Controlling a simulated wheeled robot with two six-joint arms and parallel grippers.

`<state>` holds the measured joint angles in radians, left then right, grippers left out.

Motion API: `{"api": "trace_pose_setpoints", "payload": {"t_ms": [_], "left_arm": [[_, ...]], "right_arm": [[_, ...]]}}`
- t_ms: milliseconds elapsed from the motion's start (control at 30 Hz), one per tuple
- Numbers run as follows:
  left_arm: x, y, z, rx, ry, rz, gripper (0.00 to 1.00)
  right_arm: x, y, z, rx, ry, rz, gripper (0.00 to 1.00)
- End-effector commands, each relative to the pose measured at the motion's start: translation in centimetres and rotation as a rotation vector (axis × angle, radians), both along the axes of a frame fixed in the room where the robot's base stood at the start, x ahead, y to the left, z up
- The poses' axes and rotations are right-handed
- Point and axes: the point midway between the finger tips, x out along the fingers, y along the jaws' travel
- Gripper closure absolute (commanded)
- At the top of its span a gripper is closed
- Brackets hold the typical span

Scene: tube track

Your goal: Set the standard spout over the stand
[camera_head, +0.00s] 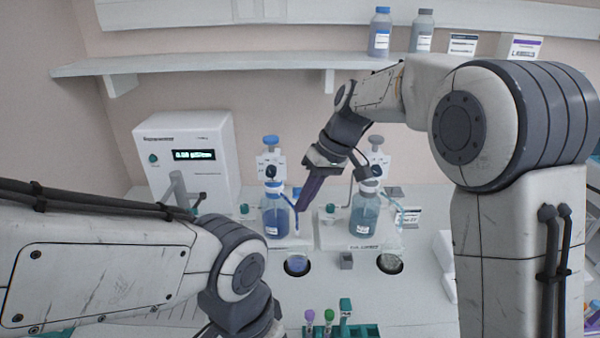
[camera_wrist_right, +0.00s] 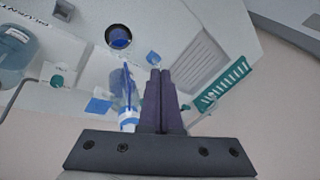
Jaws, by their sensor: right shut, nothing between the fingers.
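Two bottle-top dispensers stand side by side in the head view. The left dispenser (camera_head: 275,216) has a blue knob and a blue spout on its right side. The right dispenser (camera_head: 364,212) has a grey knob, with a pale blue spout (camera_head: 403,212) to its right. I cannot tell which is the standard one; the label in front of the right one is too small to read. My right gripper (camera_head: 304,207) points down, shut and empty, just right of the left dispenser's spout. Its fingers (camera_wrist_right: 159,75) also show in the wrist view, beside a blue-and-white part (camera_wrist_right: 128,115). My left gripper is out of view.
Two round wells, left (camera_head: 297,265) and right (camera_head: 390,264), lie in front of the dispensers, with a small grey block (camera_head: 346,261) between. A white meter (camera_head: 186,158) stands at the left. A green rack (camera_head: 350,330) with capped tubes is at the front. A shelf (camera_head: 240,62) runs behind.

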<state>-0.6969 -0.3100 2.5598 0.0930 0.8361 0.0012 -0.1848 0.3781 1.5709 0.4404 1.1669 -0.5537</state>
Motion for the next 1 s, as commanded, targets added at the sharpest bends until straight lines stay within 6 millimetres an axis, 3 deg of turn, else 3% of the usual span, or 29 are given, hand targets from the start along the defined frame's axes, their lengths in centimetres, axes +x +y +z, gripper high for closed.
{"api": "trace_pose_setpoints", "payload": {"t_ms": [33, 100, 200, 300, 467, 800, 1000], "left_arm": [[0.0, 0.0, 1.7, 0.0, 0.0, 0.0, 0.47], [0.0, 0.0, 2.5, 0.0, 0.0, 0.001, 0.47], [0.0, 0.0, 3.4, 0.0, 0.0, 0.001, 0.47], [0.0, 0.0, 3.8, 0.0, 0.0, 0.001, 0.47], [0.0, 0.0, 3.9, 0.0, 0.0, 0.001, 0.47], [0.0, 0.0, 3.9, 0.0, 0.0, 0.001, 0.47], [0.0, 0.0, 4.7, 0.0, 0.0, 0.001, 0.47]], "right_arm": [[3.1, -1.5, 1.4, 0.034, -0.014, -0.012, 1.0], [6.3, -3.2, 2.3, 0.078, -0.04, -0.007, 1.0], [9.5, -5.4, 3.0, 0.127, -0.078, 0.002, 1.0], [11.4, -7.0, 3.4, 0.157, -0.107, 0.011, 1.0], [12.4, -8.0, 3.6, 0.175, -0.128, 0.018, 1.0], [12.4, -7.8, 3.4, 0.174, -0.128, 0.019, 1.0], [12.5, -6.5, 1.6, 0.174, -0.122, 0.02, 1.0]]}}
